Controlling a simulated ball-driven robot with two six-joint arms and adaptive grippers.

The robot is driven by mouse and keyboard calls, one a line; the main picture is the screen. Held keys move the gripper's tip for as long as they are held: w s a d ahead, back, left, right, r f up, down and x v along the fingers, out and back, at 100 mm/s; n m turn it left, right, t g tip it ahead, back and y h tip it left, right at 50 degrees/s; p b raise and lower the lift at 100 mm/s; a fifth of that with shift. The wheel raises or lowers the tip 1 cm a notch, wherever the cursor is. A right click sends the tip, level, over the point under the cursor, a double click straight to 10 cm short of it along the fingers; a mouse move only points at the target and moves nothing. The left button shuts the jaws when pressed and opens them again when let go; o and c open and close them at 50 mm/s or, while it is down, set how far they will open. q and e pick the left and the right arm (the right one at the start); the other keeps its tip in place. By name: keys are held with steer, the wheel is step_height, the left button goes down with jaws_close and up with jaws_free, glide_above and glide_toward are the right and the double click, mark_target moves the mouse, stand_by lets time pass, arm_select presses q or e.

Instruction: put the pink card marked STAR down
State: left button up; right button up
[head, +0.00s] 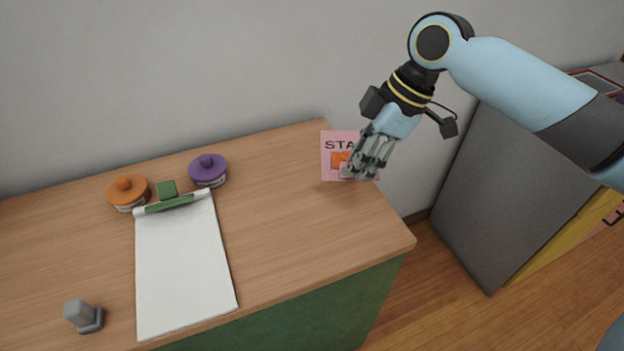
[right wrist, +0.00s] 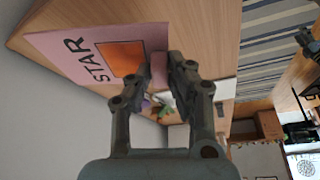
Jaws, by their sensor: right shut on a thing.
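The pink card marked STAR (head: 328,164) is at the right end of the wooden counter in the head view, facing me, with an orange patch under its lettering. The card also shows in the right wrist view (right wrist: 62,48), with its lettering turned sideways. My right gripper (head: 348,172) is shut on the card near its lower middle, and its fingers hide part of the card. The fingertips also show in the right wrist view (right wrist: 164,68). I cannot tell whether the card's lower edge touches the counter. My left gripper is not in view.
The counter is bare between the clipboard and the card. A wall runs behind it.

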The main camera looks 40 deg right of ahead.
steer(key=w+a+f, duration=0.1)
steer(key=w, duration=0.1)
steer(key=w+a+f, duration=0.3)
steer(key=shift+w+a, duration=0.1)
steer(key=shift+w, duration=0.25)
steer(key=shift+w+a+f, duration=0.1)
steer(key=shift+f, duration=0.1)
step_height(320, 180, down, 3)
steer(key=shift+f, duration=0.2)
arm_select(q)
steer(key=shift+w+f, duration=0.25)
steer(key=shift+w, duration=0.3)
arm_select(e)
steer(key=shift+f, duration=0.3)
steer(key=shift+f, duration=0.15)
steer(key=o, duration=0.8)
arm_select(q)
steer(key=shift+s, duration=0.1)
